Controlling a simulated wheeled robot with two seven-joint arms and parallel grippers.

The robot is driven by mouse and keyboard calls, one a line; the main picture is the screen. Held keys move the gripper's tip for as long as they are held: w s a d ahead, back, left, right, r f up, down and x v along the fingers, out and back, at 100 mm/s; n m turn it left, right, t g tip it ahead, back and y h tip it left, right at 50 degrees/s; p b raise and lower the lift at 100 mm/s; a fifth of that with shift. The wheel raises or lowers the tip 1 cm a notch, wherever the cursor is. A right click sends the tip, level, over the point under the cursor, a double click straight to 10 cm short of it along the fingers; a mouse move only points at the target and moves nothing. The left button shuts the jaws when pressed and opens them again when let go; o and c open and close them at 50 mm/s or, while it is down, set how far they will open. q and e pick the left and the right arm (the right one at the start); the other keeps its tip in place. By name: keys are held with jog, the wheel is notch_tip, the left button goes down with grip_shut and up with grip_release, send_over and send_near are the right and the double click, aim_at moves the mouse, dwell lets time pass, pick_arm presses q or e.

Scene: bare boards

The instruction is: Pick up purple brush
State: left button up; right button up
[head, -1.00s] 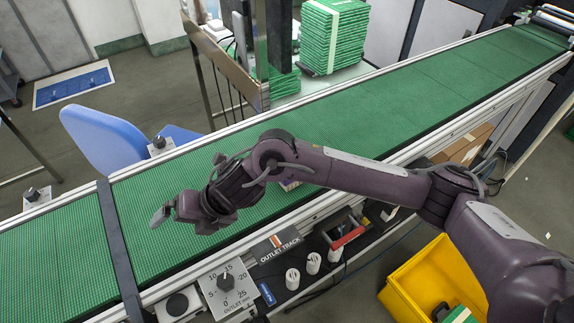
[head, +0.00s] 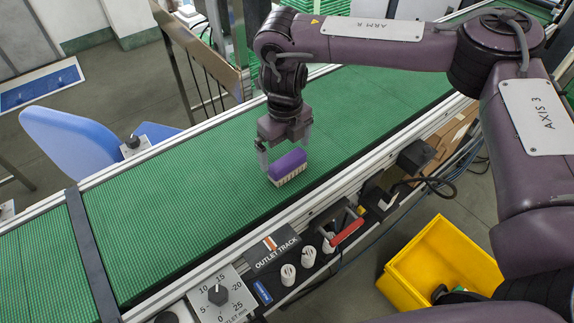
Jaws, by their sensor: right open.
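The purple brush (head: 288,165) lies on the green conveyor belt (head: 190,205), with its purple block up and pale bristles down. My right gripper (head: 285,158) points down over the brush. Its fingers are open, one at the brush's left end and the other near its far right side. I cannot tell whether the fingers touch the brush. My left gripper is not in view.
A dark crossbar (head: 92,256) spans the belt at the left. A control panel with a dial (head: 218,294) and white knobs runs along the near edge. A yellow crate (head: 440,262) stands on the floor at the right. A blue chair (head: 75,140) is beyond the belt.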

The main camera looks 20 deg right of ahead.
aim_at(288, 159)
jog(key=f, duration=0.1)
jog(key=f+p, duration=0.1)
jog(key=f, duration=0.1)
jog(key=shift+s+d+f, duration=0.25)
jog(key=shift+d+f, duration=0.05)
jog(key=shift+f, duration=0.1)
jog(key=shift+f+p, duration=0.3)
jog(key=shift+f, duration=0.3)
jog(key=c, duration=0.7)
jog(key=shift+w+r, duration=0.1)
jog(key=shift+r, duration=0.05)
notch_tip(288, 159, up, 7)
jog(key=shift+f+b, duration=0.1)
jog(key=shift+b, duration=0.65)
notch_tip(288, 159, up, 13)
jog(key=shift+p, duration=0.55)
